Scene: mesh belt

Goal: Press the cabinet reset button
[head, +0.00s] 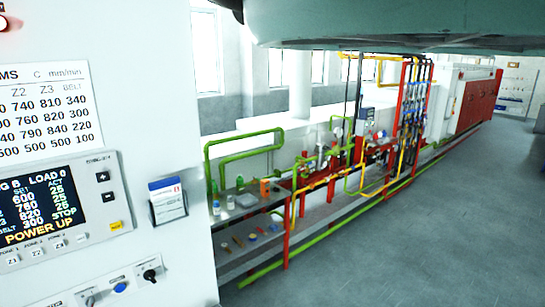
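The white cabinet (150,110) fills the left side of the head view, close to me. The cabinet's left and lower parts are cut off by the frame. My gripper is not in view.
A card holder (167,201) sticks out from the cabinet front, above and right of the blue button. Behind the cabinet, a metal shelf (240,212) with small items and a long line of coloured pipes (335,180) run into the distance. The grey floor (445,230) on the right is clear.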

